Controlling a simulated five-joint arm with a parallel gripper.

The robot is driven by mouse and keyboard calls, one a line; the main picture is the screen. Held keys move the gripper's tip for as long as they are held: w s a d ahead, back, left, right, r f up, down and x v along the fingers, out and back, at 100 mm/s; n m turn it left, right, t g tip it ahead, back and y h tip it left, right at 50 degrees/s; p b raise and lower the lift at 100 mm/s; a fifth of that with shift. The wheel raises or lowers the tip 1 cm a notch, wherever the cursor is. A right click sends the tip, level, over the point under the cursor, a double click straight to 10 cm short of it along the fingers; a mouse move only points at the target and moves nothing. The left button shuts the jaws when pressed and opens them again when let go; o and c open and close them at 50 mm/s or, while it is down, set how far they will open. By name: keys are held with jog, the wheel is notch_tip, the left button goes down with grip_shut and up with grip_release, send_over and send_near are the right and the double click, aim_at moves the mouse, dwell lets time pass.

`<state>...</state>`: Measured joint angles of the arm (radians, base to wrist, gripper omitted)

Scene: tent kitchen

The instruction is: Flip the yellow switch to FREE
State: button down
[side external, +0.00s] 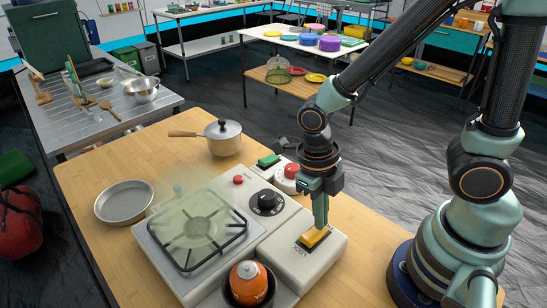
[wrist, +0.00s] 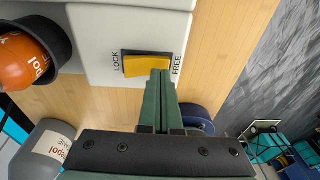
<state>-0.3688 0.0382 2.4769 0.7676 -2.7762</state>
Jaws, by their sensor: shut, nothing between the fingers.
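The yellow switch (side external: 312,238) is a rocker in a dark frame on the white box at the right of the stove unit. In the wrist view the switch (wrist: 140,66) has LOCK printed at its left end and FREE at its right end. My gripper (side external: 321,226) points down with its fingers together and empty, right at the switch. In the wrist view the fingertips (wrist: 161,72) overlap the switch's FREE end and hide part of it. I cannot tell whether they touch it or which way the rocker is tilted.
The stove unit has a burner grate (side external: 197,226), a black knob (side external: 267,201), a red dial (side external: 287,178) and a green switch (side external: 268,160). An orange canister (side external: 247,284) sits in a dark holder. A pot (side external: 223,140) and a pan (side external: 124,203) stand on the wooden table.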

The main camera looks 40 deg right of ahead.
notch_tip(320, 180, up, 7)
jog(key=shift+f, duration=0.2)
dwell(0.6)
jog(key=w+d+r+m+t, duration=0.3)
jog(key=d+r+m, duration=0.1)
jog(key=m, duration=1.4)
jog(key=w+d+r+m+t, duration=0.3)
jog(key=r+m, duration=0.3)
jog(key=m, duration=1.2)
jog(key=shift+d+r+t+y, duration=0.3)
jog(key=shift+d+t, duration=0.2)
jog(key=shift+d, duration=0.35)
